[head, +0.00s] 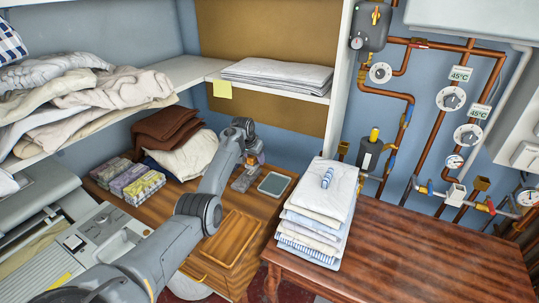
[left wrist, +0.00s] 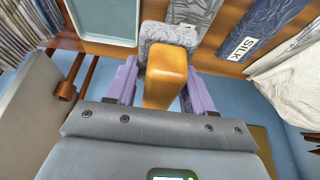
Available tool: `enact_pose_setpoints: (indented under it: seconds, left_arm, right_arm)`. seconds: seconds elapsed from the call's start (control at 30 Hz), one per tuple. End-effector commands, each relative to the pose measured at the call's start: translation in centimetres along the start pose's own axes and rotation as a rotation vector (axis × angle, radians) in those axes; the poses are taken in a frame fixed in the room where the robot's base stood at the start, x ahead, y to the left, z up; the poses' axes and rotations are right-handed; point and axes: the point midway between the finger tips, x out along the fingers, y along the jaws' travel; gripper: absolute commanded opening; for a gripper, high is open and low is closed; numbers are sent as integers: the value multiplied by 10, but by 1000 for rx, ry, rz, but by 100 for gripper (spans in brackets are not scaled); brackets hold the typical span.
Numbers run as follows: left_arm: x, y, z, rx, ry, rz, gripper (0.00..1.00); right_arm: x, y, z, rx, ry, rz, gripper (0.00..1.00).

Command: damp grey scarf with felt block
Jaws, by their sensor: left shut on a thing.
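My left gripper (head: 252,166) is shut on the wooden handle (left wrist: 166,78) of the felt block, with one lilac finger on each side. The block's grey felt pad (left wrist: 168,34) points away from the gripper. In the head view the felt block (head: 243,182) is small and partly hidden, over the wooden cabinet top beside a shallow grey-green tray (head: 273,184). I cannot tell whether the pad touches the wood. Wrinkled grey cloth (left wrist: 192,12) lies beyond the pad in the left wrist view; I cannot tell whether it is the scarf. My right gripper is not in view.
A dark cloth labelled SILK (left wrist: 262,32) lies near white fabric. The ironer (head: 100,240) stands at left, near small patterned bundles (head: 137,186). Folded linens (head: 315,215) are stacked on the red-brown table (head: 430,255), which is mostly clear at right. Pipes line the wall.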

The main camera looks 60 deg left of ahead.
Motion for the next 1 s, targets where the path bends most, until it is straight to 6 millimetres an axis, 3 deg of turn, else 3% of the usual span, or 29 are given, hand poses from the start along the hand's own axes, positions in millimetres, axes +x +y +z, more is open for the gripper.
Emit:
enact_pose_setpoints:
  seconds: [0.1,0.23,1.0]
  left_arm:
    - [-2,-24,5,0,1,1,28]
    - [2,-35,10,2,4,4,28]
    - [52,-36,31,2,7,4,28]
  right_arm:
    - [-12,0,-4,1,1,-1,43]
    - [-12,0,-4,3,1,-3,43]
    - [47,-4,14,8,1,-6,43]
